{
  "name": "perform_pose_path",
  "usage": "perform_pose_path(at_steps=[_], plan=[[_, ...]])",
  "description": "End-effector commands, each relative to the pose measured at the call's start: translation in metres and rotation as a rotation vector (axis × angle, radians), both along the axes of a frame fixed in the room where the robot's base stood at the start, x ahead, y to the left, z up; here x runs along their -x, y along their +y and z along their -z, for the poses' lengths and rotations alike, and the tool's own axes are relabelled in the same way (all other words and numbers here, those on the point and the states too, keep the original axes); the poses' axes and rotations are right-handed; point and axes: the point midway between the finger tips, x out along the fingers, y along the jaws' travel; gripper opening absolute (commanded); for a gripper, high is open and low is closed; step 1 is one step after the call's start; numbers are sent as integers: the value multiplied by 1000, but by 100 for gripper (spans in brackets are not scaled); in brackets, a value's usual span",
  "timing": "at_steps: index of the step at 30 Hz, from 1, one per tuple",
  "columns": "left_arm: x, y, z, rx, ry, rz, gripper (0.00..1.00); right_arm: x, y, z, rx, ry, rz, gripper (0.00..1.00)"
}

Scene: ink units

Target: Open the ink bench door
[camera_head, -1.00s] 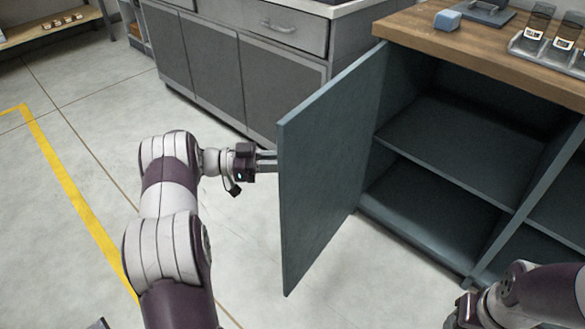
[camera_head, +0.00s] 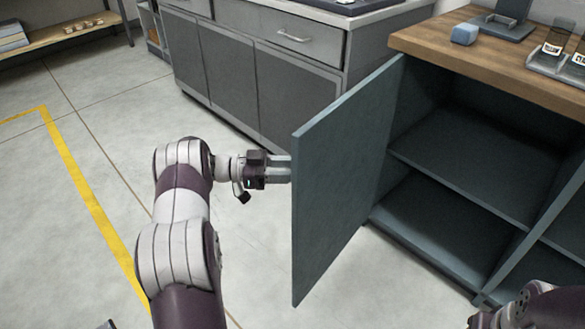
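The ink bench door (camera_head: 342,185) is a blue-grey panel standing wide open, swung out from the left side of the ink bench (camera_head: 490,65). The bench has a wooden top, and its open compartment shows a bare shelf (camera_head: 470,170). My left gripper (camera_head: 282,169) is at the outer face of the door, near its free edge. Its fingertips run up to the door's edge and are partly hidden behind it, so its grip on a handle cannot be seen. My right arm (camera_head: 535,308) shows at the bottom right corner; its fingers are out of frame.
A grey cabinet (camera_head: 270,75) with doors and a drawer stands behind the door. A blue block (camera_head: 464,34) and a holder with jars (camera_head: 556,62) are on the bench top. The floor (camera_head: 95,190) to the left is clear, with a yellow line (camera_head: 90,200).

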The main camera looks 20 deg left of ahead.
Motion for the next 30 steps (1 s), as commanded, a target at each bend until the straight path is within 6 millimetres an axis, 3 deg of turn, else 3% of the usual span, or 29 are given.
perform_pose_path(at_steps=[9, 13, 18, 30], plan=[[32, 75, -2, 0, -1, -3, 43, 0, 0, -18, 0, 0, 0, 55], [42, 97, -2, 0, -1, -1, 43, 0, 0, -21, 0, 0, 0, 55], [47, 108, -1, 0, -1, 1, 43, 0, 0, -21, 0, 0, 0, 55], [47, 108, -1, 0, -1, 1, 43, 0, 0, -21, 0, 0, 0, 55]])
